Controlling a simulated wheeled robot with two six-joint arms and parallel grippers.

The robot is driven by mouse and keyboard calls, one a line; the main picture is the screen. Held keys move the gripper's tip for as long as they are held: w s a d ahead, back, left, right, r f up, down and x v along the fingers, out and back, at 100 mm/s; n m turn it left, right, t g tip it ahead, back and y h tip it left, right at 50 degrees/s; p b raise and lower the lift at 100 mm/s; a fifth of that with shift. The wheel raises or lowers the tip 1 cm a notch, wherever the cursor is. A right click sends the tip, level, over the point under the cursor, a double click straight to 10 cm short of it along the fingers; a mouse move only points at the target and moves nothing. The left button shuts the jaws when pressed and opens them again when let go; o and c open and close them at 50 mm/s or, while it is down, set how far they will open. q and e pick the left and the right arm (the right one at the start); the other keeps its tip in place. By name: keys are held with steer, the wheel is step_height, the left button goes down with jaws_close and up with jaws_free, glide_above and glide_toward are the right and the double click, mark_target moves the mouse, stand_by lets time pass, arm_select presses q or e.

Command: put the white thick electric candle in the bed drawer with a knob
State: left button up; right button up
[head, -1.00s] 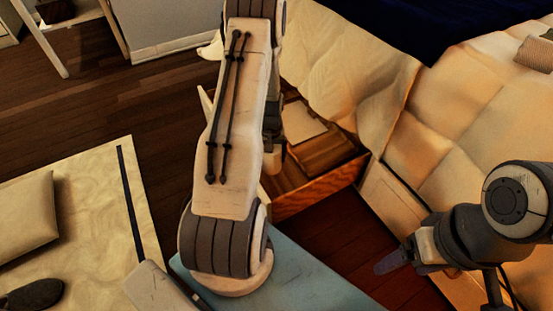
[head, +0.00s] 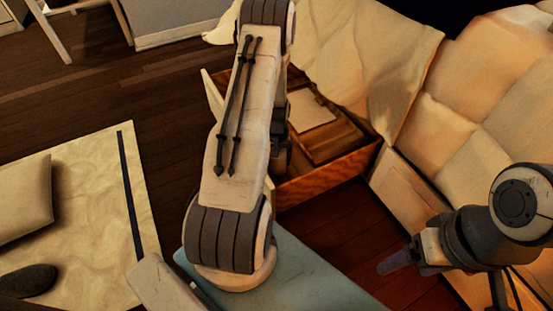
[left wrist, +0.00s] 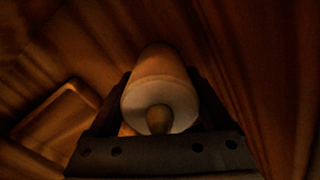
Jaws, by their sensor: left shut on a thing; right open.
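The electric candle (left wrist: 161,95), a thick pale cylinder with a flame-shaped tip, is held in my left gripper (left wrist: 160,115) in the left wrist view. Its tip end faces the camera. In the head view my left gripper (head: 281,145) is over the open wooden bed drawer (head: 325,178), mostly hidden by my own arm. The candle cannot be made out clearly there. My right gripper (head: 400,262) is open and empty at the lower right, beside the bed.
A flat pale item in a wooden frame (head: 307,110) lies inside the drawer. The quilted bed (head: 450,110) rises to the right, its cover hanging by the drawer. A rug (head: 95,215) with a cushion (head: 22,197) lies left. Dark floor (head: 320,218) is bare before the drawer.

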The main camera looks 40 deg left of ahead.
arm_select(q)
steer(key=o, duration=1.3)
step_height(320, 180, up, 12)
steer(key=p, duration=0.8)
steer(key=shift+r, duration=0.2)
steer(key=d+r+m, duration=0.3)
steer(key=d+r, duration=0.5)
steer(key=d, duration=0.3)
steer(key=d+r+m, duration=0.4)
steer(key=d+r, duration=0.4)
steer(key=d, duration=0.2)
steer(key=s+d+r+m, duration=0.3)
steer(key=s+d, duration=0.1)
steer(key=s, duration=0.2)
steer(key=s+d+r+m, duration=0.2)
steer(key=s+d+r, duration=0.1)
steer(key=s, duration=0.4)
steer(key=s+d+r+m+h, duration=0.1)
steer(key=s+d+r+m, duration=0.2)
steer(key=s+d, duration=0.3)
steer(key=shift+s+r+m, duration=0.3)
steer(key=shift+s+r, duration=0.1)
steer(key=shift+s, duration=0.35)
